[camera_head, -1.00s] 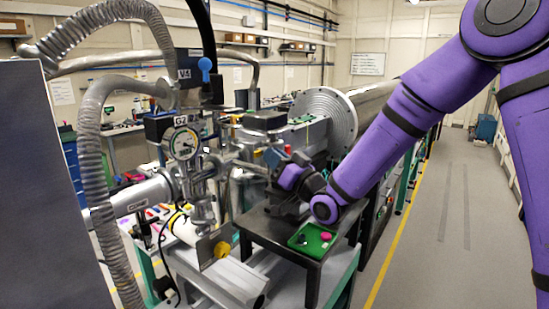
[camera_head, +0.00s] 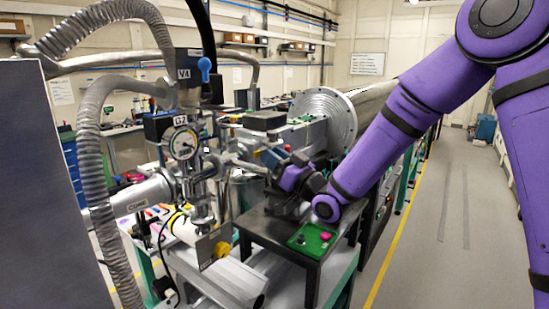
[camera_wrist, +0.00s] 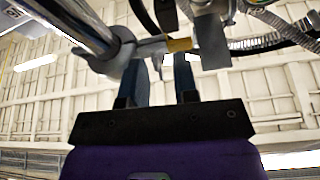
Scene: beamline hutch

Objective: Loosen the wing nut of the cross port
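My gripper (camera_wrist: 160,62) points up at the hardware in the wrist view, its two dark fingers apart with a gap between them. Just beyond the fingertips, a grey clamp (camera_wrist: 117,52) closes around a shiny pipe. A thin grey bolt with a brass-yellow piece (camera_wrist: 180,45) extends right from it, across the finger ends; this piece may be the wing nut, but its wings are not clear. In the head view my gripper (camera_head: 272,159) is at the metal cross, right of the gauge marked G2 (camera_head: 184,143). The fingertips and the nut are too small to separate there.
A dark stand (camera_head: 262,228) below my gripper carries a green tray (camera_head: 313,239) with a pink and a dark knob-like piece. A ribbed hose (camera_head: 92,190) hangs at left. A large flanged cylinder (camera_head: 325,115) stands behind. The floor at right is clear.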

